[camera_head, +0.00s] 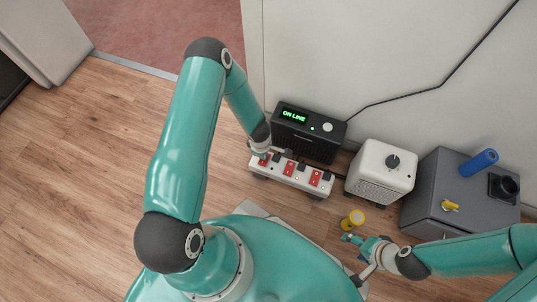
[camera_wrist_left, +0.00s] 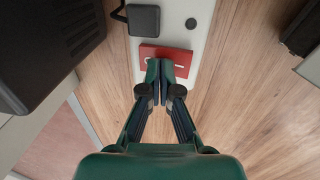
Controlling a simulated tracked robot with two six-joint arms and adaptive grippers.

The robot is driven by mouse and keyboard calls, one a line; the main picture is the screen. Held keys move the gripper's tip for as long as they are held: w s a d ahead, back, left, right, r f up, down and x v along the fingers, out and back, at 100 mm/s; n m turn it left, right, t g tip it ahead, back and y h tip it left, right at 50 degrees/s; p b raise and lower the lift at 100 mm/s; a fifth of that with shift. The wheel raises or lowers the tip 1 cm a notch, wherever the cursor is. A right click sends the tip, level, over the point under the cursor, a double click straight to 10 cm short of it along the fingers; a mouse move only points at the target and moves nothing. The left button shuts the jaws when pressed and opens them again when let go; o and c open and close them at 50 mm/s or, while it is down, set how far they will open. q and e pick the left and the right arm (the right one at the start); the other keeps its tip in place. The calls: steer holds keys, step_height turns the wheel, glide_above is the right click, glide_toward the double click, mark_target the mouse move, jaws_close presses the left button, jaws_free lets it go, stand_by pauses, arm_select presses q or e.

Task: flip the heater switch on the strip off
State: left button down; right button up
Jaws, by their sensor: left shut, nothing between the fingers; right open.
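The white power strip (camera_head: 302,181) lies below the black box, with several red switches along it, such as the middle one (camera_head: 289,168) and the right one (camera_head: 314,177). Which one is the heater's I cannot read. My left gripper (camera_head: 261,153) is over the strip's left end, its fingers mostly hidden by the wrist. In the left wrist view the shut, empty fingers (camera_wrist_left: 167,72) are at a red switch (camera_wrist_left: 178,55) and overlap its near edge; contact I cannot tell. My right gripper (camera_head: 354,258) is open and empty at the lower right, away from the strip.
A black box (camera_head: 320,145) with a lit "ON LINE" display stands behind the strip. A white box with a knob (camera_head: 372,180) and a grey cabinet (camera_head: 425,215) with a blue cylinder (camera_head: 478,163) stand right. A yellow object (camera_head: 354,219) is near my right gripper. The left floor is clear.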

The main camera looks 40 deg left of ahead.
arm_select(q)
steer(key=shift+r, duration=0.1)
steer(key=shift+r+p, duration=0.55)
steer(key=shift+p, duration=0.1)
steer(key=r+p, duration=0.3)
steer(key=shift+w+a+r+p, duration=0.15)
steer(key=shift+w+r+p, duration=0.15)
steer(key=shift+r+p, duration=0.1)
step_height(320, 180, up, 9)
steer(key=w+p, duration=0.1)
steer(key=p, duration=0.3)
steer(key=shift+f, duration=0.1)
